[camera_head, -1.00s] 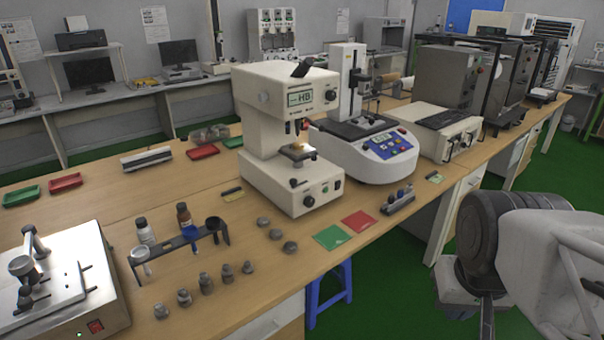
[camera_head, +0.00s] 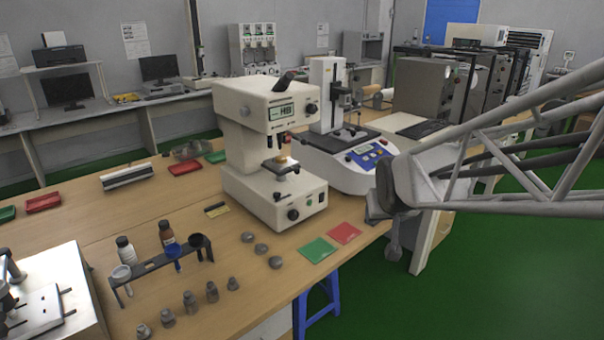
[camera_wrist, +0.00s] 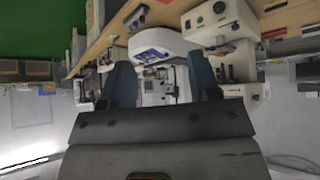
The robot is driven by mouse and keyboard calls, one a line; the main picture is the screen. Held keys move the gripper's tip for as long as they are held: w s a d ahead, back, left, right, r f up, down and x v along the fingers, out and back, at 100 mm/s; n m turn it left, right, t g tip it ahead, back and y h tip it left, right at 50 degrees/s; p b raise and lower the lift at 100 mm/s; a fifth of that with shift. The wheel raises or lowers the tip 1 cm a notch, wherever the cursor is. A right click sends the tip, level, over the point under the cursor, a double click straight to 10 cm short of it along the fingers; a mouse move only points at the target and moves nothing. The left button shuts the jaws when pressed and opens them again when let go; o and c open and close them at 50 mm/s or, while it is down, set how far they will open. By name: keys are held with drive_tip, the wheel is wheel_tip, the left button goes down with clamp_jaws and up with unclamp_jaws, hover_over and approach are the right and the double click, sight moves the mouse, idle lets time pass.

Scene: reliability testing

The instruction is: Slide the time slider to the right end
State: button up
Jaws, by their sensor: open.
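I cannot make out a time slider in either view. A white hardness tester (camera_head: 250,104) with a small green screen stands on the bench, and a knob and small controls (camera_head: 309,201) show on its base front. To its right is a white machine (camera_head: 327,171) with a blue button panel (camera_head: 368,154). My gripper (camera_wrist: 163,82) is open, with two blue-grey fingers apart and nothing between them. In the head view my arm's end is at the bench's right front edge, beside the blue-panel machine and partly covering its right side.
Green and red plates (camera_head: 343,233) lie by the bench's front edge. Several grey metal pieces (camera_head: 190,302), a bottle rack (camera_head: 155,262) and a metal-topped device (camera_head: 50,300) stand at left. A blue stool (camera_head: 320,307) is below. Green floor (camera_head: 500,290) is open at right.

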drive_tip(key=w+a+f+n+t+y, duration=0.15)
drive_tip(key=w+a, duration=0.25)
drive_tip(key=w, duration=0.4)
drive_tip(key=w+a+f+t, duration=0.2)
drive_tip(key=w+a+f, duration=0.15)
drive_tip(key=w, duration=0.35)
drive_tip(key=w+a+f+n+t+y, duration=0.15)
drive_tip(key=w+a, duration=0.25)
drive_tip(key=w, duration=0.4)
drive_tip(key=w+a+f+t+y, duration=0.2)
drive_tip(key=w+a+f+y, duration=0.1)
drive_tip(key=w+a+f, duration=0.45)
drive_tip(key=n+t+y, duration=0.1)
drive_tip(key=n+y, duration=0.1)
drive_tip(key=y, duration=0.1)
approach(278, 196)
drive_tip(key=x, duration=0.4)
drive_tip(key=shift+r, duration=0.1)
drive_tip(key=shift+a, duration=0.1)
drive_tip(key=shift+x, duration=3.75)
